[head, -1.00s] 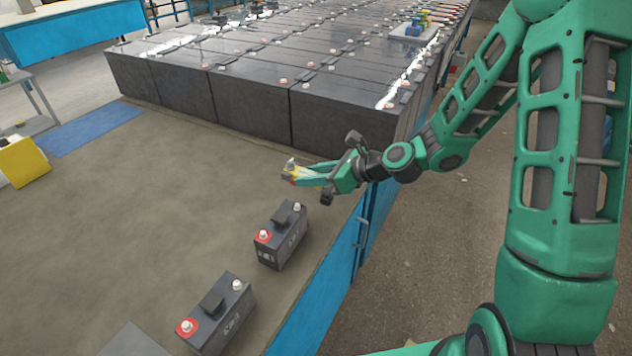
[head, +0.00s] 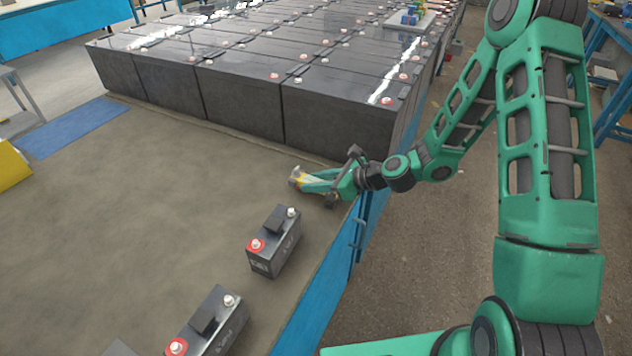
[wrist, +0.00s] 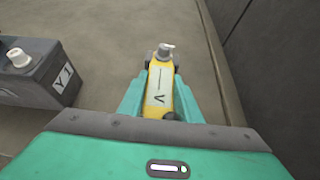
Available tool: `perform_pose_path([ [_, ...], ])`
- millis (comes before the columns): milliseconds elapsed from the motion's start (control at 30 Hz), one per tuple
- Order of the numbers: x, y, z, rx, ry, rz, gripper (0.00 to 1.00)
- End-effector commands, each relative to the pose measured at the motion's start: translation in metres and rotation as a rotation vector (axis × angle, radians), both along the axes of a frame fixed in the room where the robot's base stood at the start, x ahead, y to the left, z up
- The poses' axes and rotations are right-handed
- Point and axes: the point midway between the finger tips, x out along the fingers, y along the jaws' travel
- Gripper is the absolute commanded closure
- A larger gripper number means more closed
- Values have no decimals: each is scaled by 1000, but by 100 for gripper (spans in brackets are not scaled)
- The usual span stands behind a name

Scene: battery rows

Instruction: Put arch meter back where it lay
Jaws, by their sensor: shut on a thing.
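The arch meter (wrist: 158,88), a yellow body with a white label and a grey top piece, is between the fingers of my gripper (wrist: 160,85) in the wrist view. In the head view my gripper (head: 310,180) is shut on the meter (head: 296,177), which shows as a small yellow and grey shape at the fingertips. It is over the brown table top (head: 190,190), close to the table's right edge and in front of the large dark battery block. I cannot tell whether the meter touches the table.
A small battery (head: 275,245) with a red-ringed terminal stands nearer me; in the wrist view a battery marked Y1 (wrist: 35,72) is at left. Another battery (head: 212,325) stands closer. Large battery rows (head: 240,100) fill the back. The table's middle and left are clear.

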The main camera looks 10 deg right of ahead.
Motion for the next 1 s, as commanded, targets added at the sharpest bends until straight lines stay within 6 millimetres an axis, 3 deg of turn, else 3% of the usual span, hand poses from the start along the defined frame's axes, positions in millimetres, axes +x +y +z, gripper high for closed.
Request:
perform_pose_path([
  [300,0,2,-1,0,-1,3,100],
  [333,0,2,-2,0,-1,3,67],
  [400,0,2,-2,-1,-2,2,50],
  [767,0,2,1,0,-2,2,50],
  [1000,-15,-22,17,-1,-3,-1,50],
])
